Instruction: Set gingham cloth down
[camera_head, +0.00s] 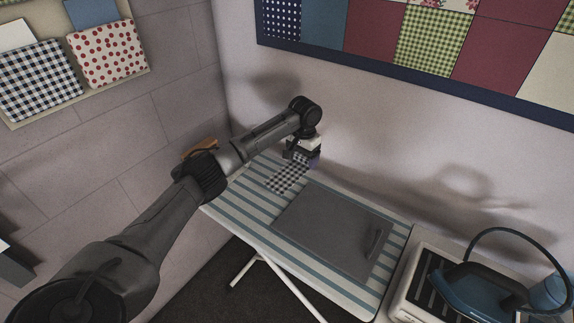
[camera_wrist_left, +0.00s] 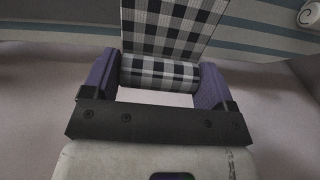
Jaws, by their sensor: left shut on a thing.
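The black-and-white gingham cloth (camera_head: 287,178) is at the back left of the striped ironing board (camera_head: 250,192). In the left wrist view the cloth (camera_wrist_left: 163,35) has a rolled or folded edge between the two purple fingers of my left gripper (camera_wrist_left: 160,78), and the rest extends beyond over the stripes. My left gripper (camera_head: 303,158) is shut on this cloth, low over the board in the head view. I cannot tell whether the cloth's far part touches the board. My right gripper is not in view.
A grey mat (camera_head: 325,225) with a handle-like dark item (camera_head: 373,245) covers the board's middle. A blue iron (camera_head: 478,290) stands on a rest at right. A patchwork panel (camera_head: 430,45) hangs on the back wall. Folded cloths (camera_head: 40,80) are at upper left.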

